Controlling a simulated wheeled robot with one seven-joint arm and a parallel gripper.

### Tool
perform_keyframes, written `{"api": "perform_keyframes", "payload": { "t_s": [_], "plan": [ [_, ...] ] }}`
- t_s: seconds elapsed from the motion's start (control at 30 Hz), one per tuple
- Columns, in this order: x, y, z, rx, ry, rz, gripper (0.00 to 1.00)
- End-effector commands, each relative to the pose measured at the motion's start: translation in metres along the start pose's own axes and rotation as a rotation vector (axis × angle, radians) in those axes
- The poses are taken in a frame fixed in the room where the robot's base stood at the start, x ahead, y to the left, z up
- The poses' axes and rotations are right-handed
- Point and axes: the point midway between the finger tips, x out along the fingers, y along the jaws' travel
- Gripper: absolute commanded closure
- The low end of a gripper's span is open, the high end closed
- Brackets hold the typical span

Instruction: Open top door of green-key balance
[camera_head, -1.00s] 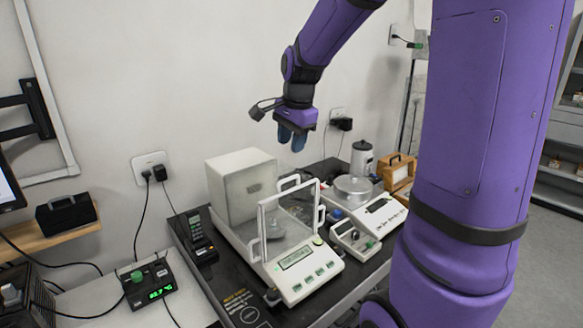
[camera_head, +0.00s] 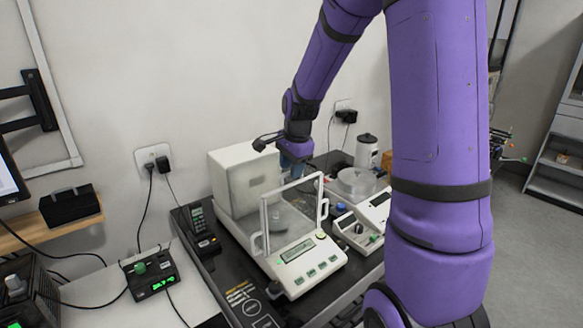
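The green-key balance (camera_head: 312,266) stands on the dark table, with green keys on its sloped white front panel. Its white housing (camera_head: 232,168) rises at the back, and a glass draft shield with white frame and handles stands in front around the weighing pan (camera_head: 290,222). My gripper (camera_head: 295,160) points down at the back right of the shield, close to the top handle area. Its blue fingers are small and partly hidden, so I cannot tell whether they are open or touch the handle.
A second balance with a round pan (camera_head: 357,182) stands to the right, with a small white device (camera_head: 357,232) before it. A metal canister (camera_head: 366,151) is behind. A phone-like handset (camera_head: 200,230) lies left of the balance. My arm hides the table's right side.

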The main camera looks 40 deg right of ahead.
Motion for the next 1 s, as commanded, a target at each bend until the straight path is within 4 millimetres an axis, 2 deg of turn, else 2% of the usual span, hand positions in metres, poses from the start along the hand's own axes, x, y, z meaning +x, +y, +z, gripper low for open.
{"api": "perform_keyframes", "payload": {
  "t_s": [0.33,0.5,0.77,0.87,1.0],
  "plan": [
    [0.004,0.000,0.000,0.000,0.000,0.000,0.62],
    [0.004,0.000,0.000,0.000,0.000,0.000,1.00],
    [0.004,-0.002,0.000,-0.001,0.000,0.000,1.00],
    [0.006,-0.011,0.001,-0.002,-0.001,0.001,1.00],
    [0.011,-0.036,0.001,-0.003,-0.001,0.000,1.00]
  ]
}}
